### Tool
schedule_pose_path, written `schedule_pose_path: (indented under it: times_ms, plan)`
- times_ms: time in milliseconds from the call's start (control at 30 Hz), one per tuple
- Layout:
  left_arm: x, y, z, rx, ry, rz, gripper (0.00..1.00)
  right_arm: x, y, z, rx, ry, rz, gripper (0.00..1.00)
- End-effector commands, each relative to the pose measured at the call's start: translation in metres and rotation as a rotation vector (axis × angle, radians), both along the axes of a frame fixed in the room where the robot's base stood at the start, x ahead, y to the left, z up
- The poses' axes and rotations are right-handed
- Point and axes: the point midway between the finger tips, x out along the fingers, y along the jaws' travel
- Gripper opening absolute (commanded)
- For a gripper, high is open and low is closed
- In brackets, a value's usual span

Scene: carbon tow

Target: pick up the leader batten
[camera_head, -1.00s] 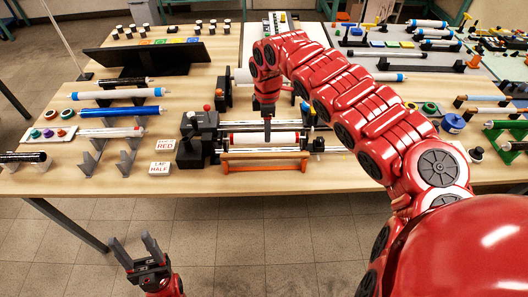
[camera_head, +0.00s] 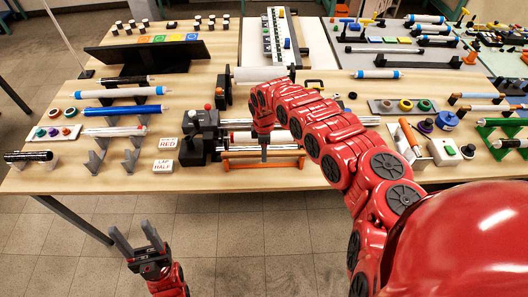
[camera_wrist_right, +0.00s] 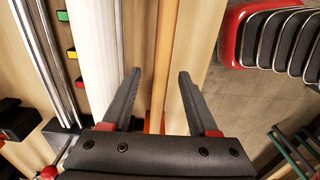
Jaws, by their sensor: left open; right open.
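The leader batten is a thin light-wood bar (camera_head: 285,154) lying along an orange stand (camera_head: 240,164) at the table's front edge, in front of the roller machine. In the right wrist view the batten (camera_wrist_right: 166,50) runs lengthwise between my two open fingers. My right gripper (camera_head: 264,154) points down over the batten's middle. It also shows in the wrist view (camera_wrist_right: 160,80), open, with the fingers on either side of the batten; whether they touch it I cannot tell. My left gripper (camera_head: 137,240) is open and empty in front of the table, over the floor.
A white roller (camera_wrist_right: 95,50) and steel rods (camera_wrist_right: 40,50) lie beside the batten, on the machine side. The machine's black end block (camera_head: 192,150) stands to the left. A "LAP HALF" card (camera_head: 163,166) lies nearby. Floor (camera_wrist_right: 235,95) shows beyond the table edge.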

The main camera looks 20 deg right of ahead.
Motion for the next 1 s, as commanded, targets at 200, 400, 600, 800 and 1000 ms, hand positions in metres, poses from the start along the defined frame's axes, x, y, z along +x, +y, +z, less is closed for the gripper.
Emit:
schedule_pose_path:
  times_ms: [200,400,600,800,1000]
  plan:
    - [0.0000,0.0000,0.0006,0.000,0.000,0.000,0.57,-0.0003,-0.0006,-0.0029,-0.001,0.000,-0.001,0.60]
    - [0.0000,0.0000,0.0005,0.000,0.000,0.000,0.57,-0.0006,-0.0006,-0.0029,-0.001,0.001,-0.001,0.37]
    - [0.0000,0.0000,0.0005,0.000,0.000,0.000,0.57,-0.0005,-0.0006,-0.0028,-0.001,0.001,-0.001,0.01]
    - [0.0001,0.0000,0.0005,0.000,0.000,0.000,0.57,-0.0006,-0.0006,-0.0028,-0.001,0.001,-0.001,0.00]
    - [0.0001,0.0000,0.0005,0.000,0.000,0.000,0.57,-0.0005,-0.0005,-0.0027,-0.001,0.001,-0.001,0.00]
